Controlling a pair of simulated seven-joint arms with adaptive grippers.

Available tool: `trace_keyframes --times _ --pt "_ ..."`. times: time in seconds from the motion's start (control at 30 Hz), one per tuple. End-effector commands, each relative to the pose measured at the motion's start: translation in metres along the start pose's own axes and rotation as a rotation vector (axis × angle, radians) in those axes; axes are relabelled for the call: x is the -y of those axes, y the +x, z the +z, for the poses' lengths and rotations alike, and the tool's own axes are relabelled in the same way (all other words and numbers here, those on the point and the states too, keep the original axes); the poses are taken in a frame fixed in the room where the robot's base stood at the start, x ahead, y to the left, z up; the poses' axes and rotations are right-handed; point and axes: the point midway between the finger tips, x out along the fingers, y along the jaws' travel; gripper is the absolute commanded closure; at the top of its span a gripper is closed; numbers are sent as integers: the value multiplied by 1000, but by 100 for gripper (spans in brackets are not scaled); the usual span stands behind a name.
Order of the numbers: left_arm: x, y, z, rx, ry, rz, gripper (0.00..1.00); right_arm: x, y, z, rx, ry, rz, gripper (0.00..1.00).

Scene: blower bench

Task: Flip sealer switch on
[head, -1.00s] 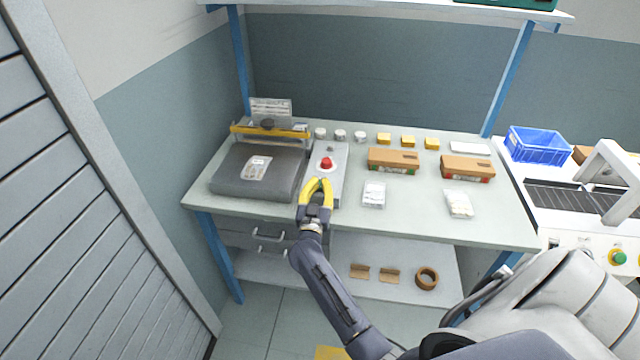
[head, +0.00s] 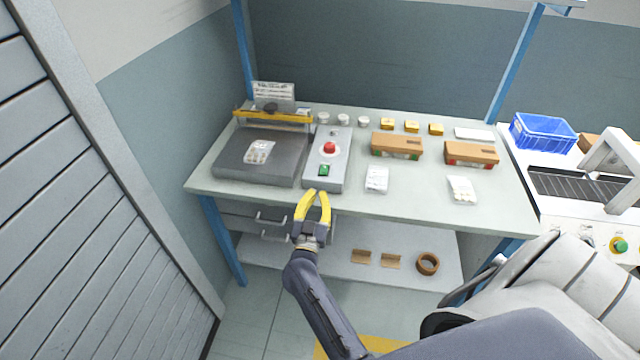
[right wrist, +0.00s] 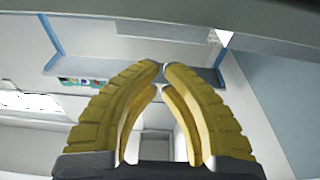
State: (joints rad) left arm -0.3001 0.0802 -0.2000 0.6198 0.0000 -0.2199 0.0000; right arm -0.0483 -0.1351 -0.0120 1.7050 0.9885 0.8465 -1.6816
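The sealer (head: 232,163) is a dark grey flat unit with a yellow bar (head: 272,117), on the left of the bench. Next to it is a light grey control box (head: 339,158). On the box are a red round button (head: 329,148) and a green switch (head: 323,170) near its front end. My right gripper (head: 315,192) is just in front of the box, by the bench's front edge, below the green switch in the picture. Its yellow fingers curve together and their tips nearly meet in the right wrist view (right wrist: 163,68). It holds nothing. My left gripper is not in view.
The bench (head: 420,205) also holds brown boxes (head: 397,146), small yellow and white items, and clear bags (head: 377,180). A small bag (head: 259,152) lies on the sealer. A conveyor with a blue crate (head: 542,137) stands at the right. Blue posts rise from the bench's back.

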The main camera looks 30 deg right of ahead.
Motion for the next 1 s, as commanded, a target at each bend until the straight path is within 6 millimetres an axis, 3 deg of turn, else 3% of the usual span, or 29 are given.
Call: trace_keyframes --times 0.3,0.87,1.0 --pt "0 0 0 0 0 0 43 0 -28 0 0 2 1 100" --pt "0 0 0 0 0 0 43 1 -31 0 0 0 -2 100" --pt "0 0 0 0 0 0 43 11 -38 18 8 -21 -59 100"
